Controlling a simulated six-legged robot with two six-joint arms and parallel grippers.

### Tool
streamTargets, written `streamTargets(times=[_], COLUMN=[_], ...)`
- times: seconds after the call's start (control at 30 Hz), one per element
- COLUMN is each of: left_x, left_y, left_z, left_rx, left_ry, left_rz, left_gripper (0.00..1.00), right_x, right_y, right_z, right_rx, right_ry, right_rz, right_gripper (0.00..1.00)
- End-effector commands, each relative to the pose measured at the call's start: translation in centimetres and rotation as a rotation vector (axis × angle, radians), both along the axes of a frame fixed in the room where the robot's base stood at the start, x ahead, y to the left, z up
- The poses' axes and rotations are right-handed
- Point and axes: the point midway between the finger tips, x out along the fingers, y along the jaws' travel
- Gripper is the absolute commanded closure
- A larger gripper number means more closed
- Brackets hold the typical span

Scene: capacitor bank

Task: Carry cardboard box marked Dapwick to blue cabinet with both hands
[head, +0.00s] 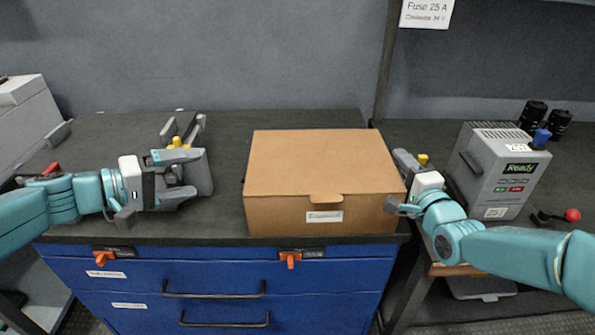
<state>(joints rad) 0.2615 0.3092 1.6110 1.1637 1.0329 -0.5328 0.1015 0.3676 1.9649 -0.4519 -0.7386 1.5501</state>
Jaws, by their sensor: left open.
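A brown cardboard box (324,165) sits closed and upright on the dark top of the blue cabinet (226,285), near its front right. A small white label is on the box's front; its print is too small to read. My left gripper (188,178) is open, left of the box and apart from it, with a clear gap between. My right gripper (396,184) is at the box's front right corner, its fingers spread apart; one overlaps the box edge in the picture. Whether it touches the box I cannot tell.
A grey device with a green "Ready" display (497,170) stands at the right, close to my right gripper. Black cylinders (545,118) stand behind it. A grey item with a yellow knob (179,143) is by my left gripper. Orange latches (290,259) are on the cabinet front.

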Motion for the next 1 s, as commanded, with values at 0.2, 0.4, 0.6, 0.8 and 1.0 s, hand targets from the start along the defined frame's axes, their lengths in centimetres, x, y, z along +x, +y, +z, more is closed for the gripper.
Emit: streamTargets(times=[0.2, 0.4, 0.6, 0.8, 1.0], left_x=[-0.2, -0.1, -0.1, -0.1, -0.1], left_y=[0.2, 0.2, 0.1, 0.1, 0.1], left_z=[0.1, 0.1, 0.1, 0.1, 0.1], left_rx=[0.000, 0.000, -0.001, -0.001, -0.001], left_ry=[0.000, 0.000, 0.000, 0.000, 0.000], left_rz=[-0.001, -0.001, -0.001, -0.001, -0.001], left_gripper=[0.09, 0.09, 0.09, 0.09, 0.09], right_x=[0.0, 0.0, 0.0, -1.0, -5.2], right_y=[-0.1, -0.1, 0.0, -0.3, -1.2], right_z=[0.2, 0.1, 0.1, 0.1, 0.1], right_rx=[0.001, 0.001, 0.000, 0.000, -0.001], right_ry=[-0.004, -0.003, -0.001, -0.001, 0.000], right_rz=[-0.002, -0.001, -0.001, -0.001, -0.003], right_gripper=[0.62, 0.17, 0.17, 0.17, 0.17])
